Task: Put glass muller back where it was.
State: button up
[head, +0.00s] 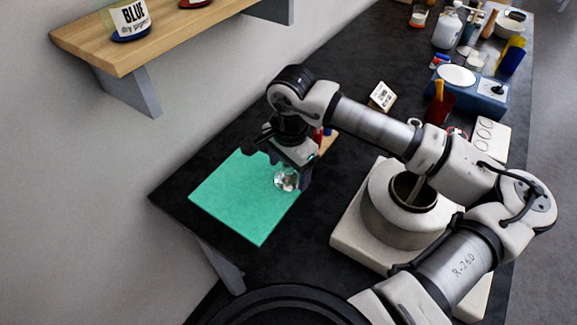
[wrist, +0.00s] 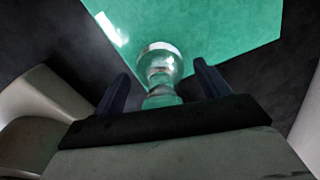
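The glass muller (head: 287,180) is a clear glass piece with a rounded, wider end and a narrower neck. In the head view it shows just under my gripper (head: 279,167), over the right part of the green sheet (head: 235,197). In the wrist view the muller (wrist: 160,64) is between my two fingers, with a gap visible on each side, so the gripper is open around it. The green sheet (wrist: 225,30) shows behind it. I cannot tell whether the muller's lower end touches the sheet. My gripper hides part of the sheet's upper right corner.
A white pot-like vessel (head: 402,215) stands on a pale slab to the right, beneath my arm. A wooden shelf (head: 150,45) overhangs at upper left.

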notch_tip(320, 180, up, 12)
jog(key=shift+s+d+r+b, duration=0.1)
jog(key=shift+s+r+b, duration=0.05)
jog(key=shift+b, duration=0.7)
